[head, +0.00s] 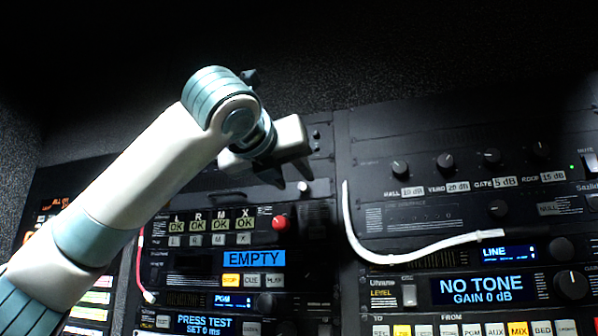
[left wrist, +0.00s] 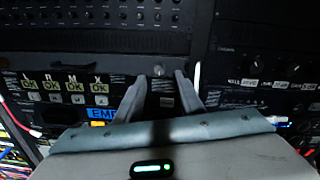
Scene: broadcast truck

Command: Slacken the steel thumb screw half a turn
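The steel thumb screw (head: 303,187) is a small pale round knob on a dark rack panel, right of and just below my left gripper (head: 288,176) in the head view. In the left wrist view the screw (left wrist: 158,70) shows between and slightly beyond the two grey fingertips (left wrist: 161,76). The fingers are apart with a clear gap, and nothing is held. I cannot tell how far the tips are from the panel. The screw's turn angle is too small to read. My right gripper is in neither view.
A white cable (head: 420,251) hangs in a loop right of the screw; its upper end also shows in the left wrist view (left wrist: 196,76). A red knob (head: 280,222) sits just below the screw. Lit displays and buttons, including the EMPTY display (head: 254,260), fill the racks below.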

